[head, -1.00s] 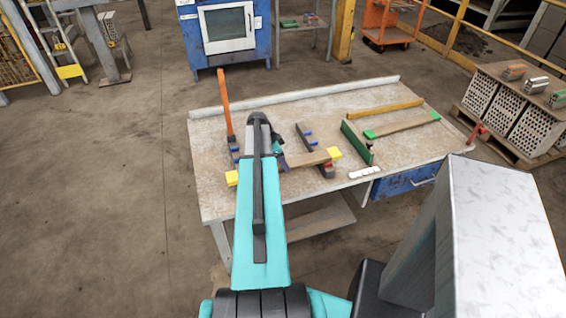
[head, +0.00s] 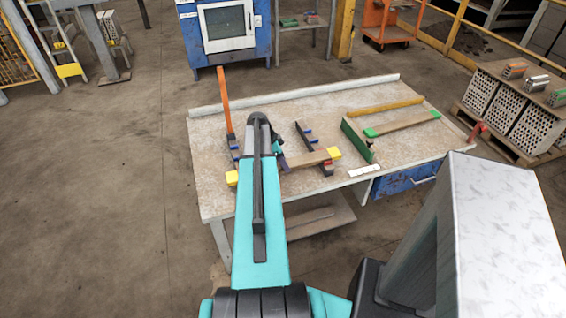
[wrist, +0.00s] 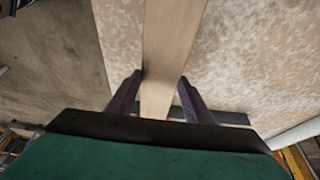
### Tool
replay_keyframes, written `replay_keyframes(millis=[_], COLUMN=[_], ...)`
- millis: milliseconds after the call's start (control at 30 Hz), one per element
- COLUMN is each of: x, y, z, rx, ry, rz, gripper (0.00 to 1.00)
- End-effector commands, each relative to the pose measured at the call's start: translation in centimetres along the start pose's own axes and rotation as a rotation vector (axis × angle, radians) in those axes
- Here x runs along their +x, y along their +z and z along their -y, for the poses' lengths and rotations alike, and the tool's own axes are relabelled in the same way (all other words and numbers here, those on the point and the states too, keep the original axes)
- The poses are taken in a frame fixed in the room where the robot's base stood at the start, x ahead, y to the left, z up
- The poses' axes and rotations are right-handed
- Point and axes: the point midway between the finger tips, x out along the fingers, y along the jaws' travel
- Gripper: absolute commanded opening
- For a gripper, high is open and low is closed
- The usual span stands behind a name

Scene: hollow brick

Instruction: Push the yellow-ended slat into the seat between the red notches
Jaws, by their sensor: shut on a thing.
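The yellow-ended slat (head: 310,158) shows on both sides of my arm in the head view, with a yellow end at the right (head: 334,153) and one at the left (head: 232,178). My gripper is shut on the slat, one finger on each side of it, in the wrist view (wrist: 160,92); the wood (wrist: 170,40) runs away between the fingers. In the head view the arm hides the grip. A dark rack with blue and red notches (head: 308,140) lies under the slat's right part. Another notched rack (head: 234,147) stands at the left. Whether the slat sits in the red notches cannot be told.
The workbench (head: 215,205) has a raised back edge. A white strip (head: 366,170) is by the front edge.

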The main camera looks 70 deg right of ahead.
Motion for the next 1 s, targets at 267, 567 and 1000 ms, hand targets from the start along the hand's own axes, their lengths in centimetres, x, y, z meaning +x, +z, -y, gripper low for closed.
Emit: replay_keyframes(millis=[267, 567, 1000], x=[0.3, 0.31, -0.6], y=[0.11, 0.13, 0.15], z=[0.02, 0.02, 0.04], rx=[0.0, 0.0, 0.0], ry=[-0.001, -0.001, -0.002], rz=[-0.001, 0.0, 0.0], gripper=[0.14, 0.68, 0.68])
